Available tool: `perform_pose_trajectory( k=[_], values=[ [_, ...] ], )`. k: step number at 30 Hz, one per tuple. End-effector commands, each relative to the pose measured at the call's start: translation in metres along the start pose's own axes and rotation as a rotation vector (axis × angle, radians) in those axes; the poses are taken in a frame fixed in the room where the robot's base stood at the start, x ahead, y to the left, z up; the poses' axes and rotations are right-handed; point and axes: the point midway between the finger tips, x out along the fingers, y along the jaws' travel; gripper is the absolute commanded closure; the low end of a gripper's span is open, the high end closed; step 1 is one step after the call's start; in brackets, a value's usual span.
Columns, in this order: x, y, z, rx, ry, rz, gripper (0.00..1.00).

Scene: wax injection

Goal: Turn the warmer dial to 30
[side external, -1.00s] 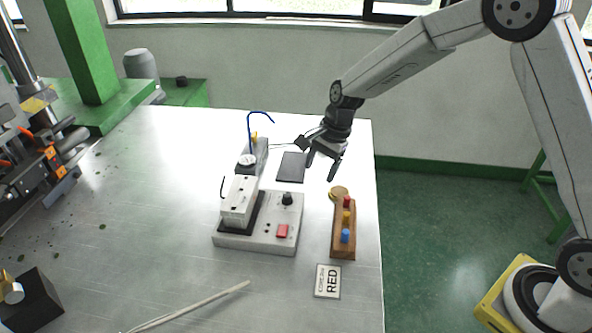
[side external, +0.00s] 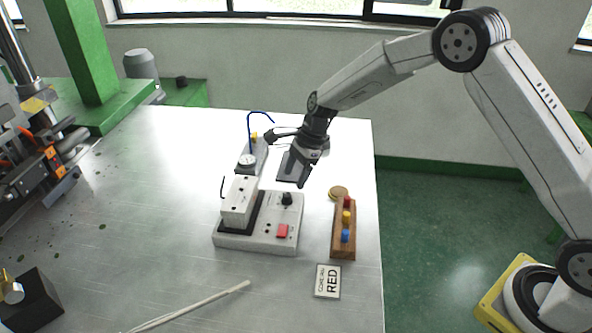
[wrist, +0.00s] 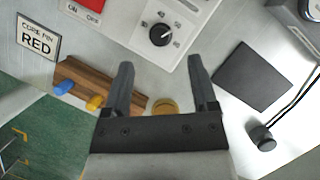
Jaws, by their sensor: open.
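The warmer dial (side external: 287,198) is a black knob on the top of the white warmer box (side external: 262,241). In the wrist view the dial (wrist: 160,35) sits beyond my fingertips, inside a printed scale; I cannot read its setting surely. My gripper (side external: 302,178) is above the table, behind the dial in the side view and apart from it. In the wrist view my gripper (wrist: 160,68) is open with nothing between its two dark fingers.
A red switch (side external: 282,231) is on the same box. A wooden block (side external: 343,247) with coloured pegs stands right of it, near a RED card (side external: 327,281). A dark pad (wrist: 238,76) lies nearby. A blue hooked stand (side external: 249,135) rises behind the box.

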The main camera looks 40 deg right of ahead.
Motion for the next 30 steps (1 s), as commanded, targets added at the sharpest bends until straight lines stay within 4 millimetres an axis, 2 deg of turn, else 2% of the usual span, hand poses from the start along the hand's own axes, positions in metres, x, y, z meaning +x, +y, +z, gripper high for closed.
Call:
perform_pose_trajectory(
  k=[6,12,18,25,26,30],
  values=[
    [0.029,0.001,0.000,0.000,0.000,0.003,0.25],
    [0.048,0.001,0.000,-0.001,0.000,0.002,0.25],
    [0.056,0.000,0.000,-0.001,0.000,0.000,0.25],
    [0.057,0.000,0.000,-0.001,0.000,0.000,0.25],
    [0.057,0.000,0.000,-0.001,0.000,0.000,0.28],
    [0.056,0.000,0.000,-0.001,0.000,0.000,0.73]
  ],
)
